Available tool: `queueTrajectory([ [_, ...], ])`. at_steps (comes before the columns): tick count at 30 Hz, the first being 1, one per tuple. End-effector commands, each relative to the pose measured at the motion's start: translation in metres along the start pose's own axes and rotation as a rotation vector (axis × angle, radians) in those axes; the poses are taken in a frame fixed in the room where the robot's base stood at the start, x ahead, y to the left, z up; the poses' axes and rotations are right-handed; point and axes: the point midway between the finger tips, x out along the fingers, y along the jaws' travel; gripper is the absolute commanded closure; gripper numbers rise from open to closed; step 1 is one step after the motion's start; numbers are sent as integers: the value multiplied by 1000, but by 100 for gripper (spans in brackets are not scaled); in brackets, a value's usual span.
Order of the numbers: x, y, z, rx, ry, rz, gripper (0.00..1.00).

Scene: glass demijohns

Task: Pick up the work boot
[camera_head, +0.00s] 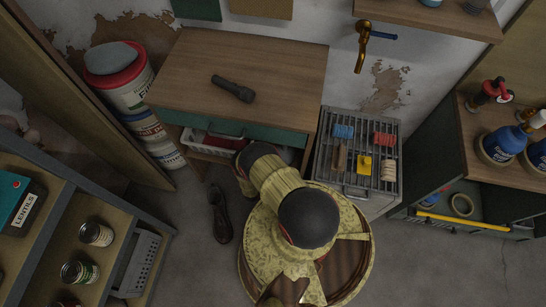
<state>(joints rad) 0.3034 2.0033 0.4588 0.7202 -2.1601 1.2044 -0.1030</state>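A dark boot-like shoe (222,216) lies on the concrete floor left of centre, just left of my arm and base and below the front of the wooden workbench. It is long and narrow in this view, with its wider end towards the bottom. It is dim, so its details are hard to make out. My arm, with pale yellow links and black caps, fills the middle of the view. My gripper's fingers do not show, and nothing visible is touching the shoe.
The wooden workbench (285,58) carries a black flashlight (233,88). Stacked paint buckets (125,90) stand to its left. A shelf with cans (96,234) is at lower left. A grey rack (335,182) with coloured items is right of the bench. Floor around the shoe is clear.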

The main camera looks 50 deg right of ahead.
Motion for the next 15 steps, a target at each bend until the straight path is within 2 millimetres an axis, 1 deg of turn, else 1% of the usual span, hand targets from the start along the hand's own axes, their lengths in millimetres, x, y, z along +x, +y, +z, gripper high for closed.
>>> queueTrajectory([
  [3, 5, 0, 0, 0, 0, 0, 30],
  [9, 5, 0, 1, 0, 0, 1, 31],
  [15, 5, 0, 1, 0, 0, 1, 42],
])
